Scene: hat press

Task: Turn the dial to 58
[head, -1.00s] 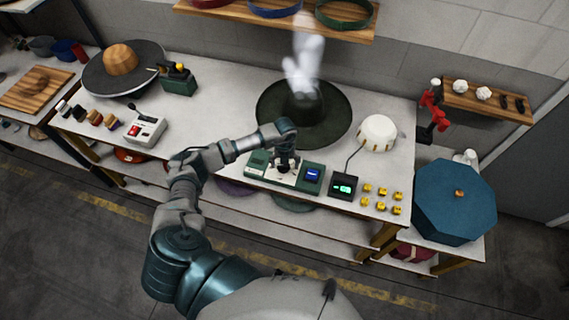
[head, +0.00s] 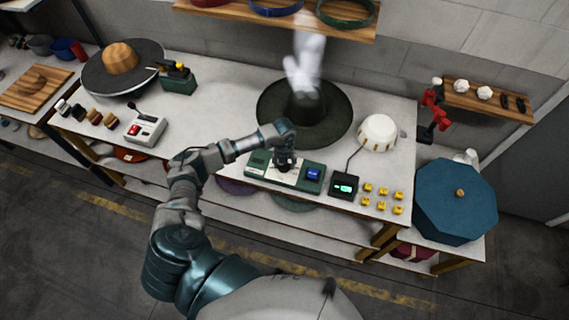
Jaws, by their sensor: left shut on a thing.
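The green control box (head: 256,171) sits at the front edge of the workbench, with a pale dial plate (head: 272,174) and a blue screen (head: 313,175) on its right part. My left gripper (head: 284,166) points down over the plate and is shut on the dial, which its fingers mostly hide. The screen's reading is too small to make out. A black box with a green lit display (head: 345,186) stands just to the right; its digits are not readable either. My right gripper is not in view.
A dark wide-brimmed hat (head: 268,108) lies behind the control box, with white steam above it. A white round device (head: 379,132) and several yellow blocks (head: 383,198) are to the right. A red-switched box (head: 145,129) stands to the left.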

